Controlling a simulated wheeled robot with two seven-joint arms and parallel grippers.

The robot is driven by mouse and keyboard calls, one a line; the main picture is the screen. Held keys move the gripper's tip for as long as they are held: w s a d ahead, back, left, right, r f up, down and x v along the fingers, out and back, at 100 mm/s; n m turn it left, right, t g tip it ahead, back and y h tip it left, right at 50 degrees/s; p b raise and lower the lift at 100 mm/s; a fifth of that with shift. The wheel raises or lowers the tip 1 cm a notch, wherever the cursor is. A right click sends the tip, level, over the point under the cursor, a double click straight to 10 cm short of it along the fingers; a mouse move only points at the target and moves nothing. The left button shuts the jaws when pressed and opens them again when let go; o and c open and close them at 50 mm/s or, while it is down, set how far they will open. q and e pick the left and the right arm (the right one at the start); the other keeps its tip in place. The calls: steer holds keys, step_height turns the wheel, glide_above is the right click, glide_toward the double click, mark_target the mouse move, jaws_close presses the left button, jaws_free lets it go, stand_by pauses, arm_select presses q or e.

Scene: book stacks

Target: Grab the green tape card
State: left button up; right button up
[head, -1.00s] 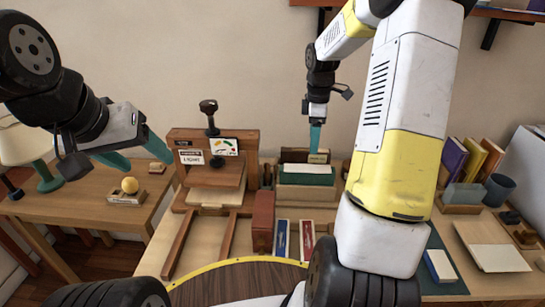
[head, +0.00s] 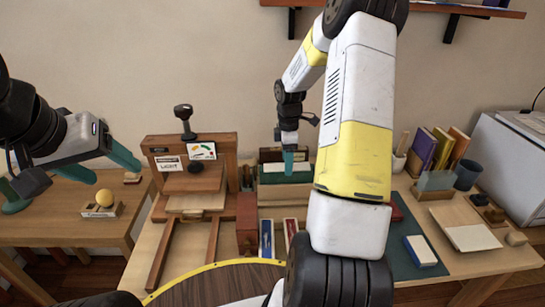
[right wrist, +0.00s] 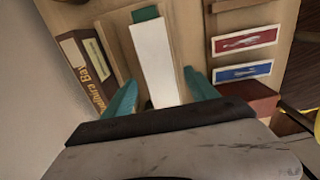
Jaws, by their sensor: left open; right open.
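I cannot clearly identify a green tape card. A dark green item with a white upper face (head: 287,177) sits in a wooden holder at the back of the table; it also shows in the right wrist view (right wrist: 155,62), a long white face with green at its far end. My right gripper (head: 289,161) is open above or behind it. In the right wrist view its fingers (right wrist: 160,94) are on either side of the near end of the white face, with no grip visible. My left gripper (head: 117,173) is open and empty over the left table.
A red-striped card (right wrist: 246,40) and a blue-striped card (right wrist: 243,71) lie beside the holder. A labelled book (right wrist: 88,72) stands on its other side. A wooden press (head: 190,145) is left of the holder. Upright books (head: 438,150) stand at right.

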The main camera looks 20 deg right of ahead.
steer(key=shift+c, duration=0.2)
steer(key=c, duration=1.4)
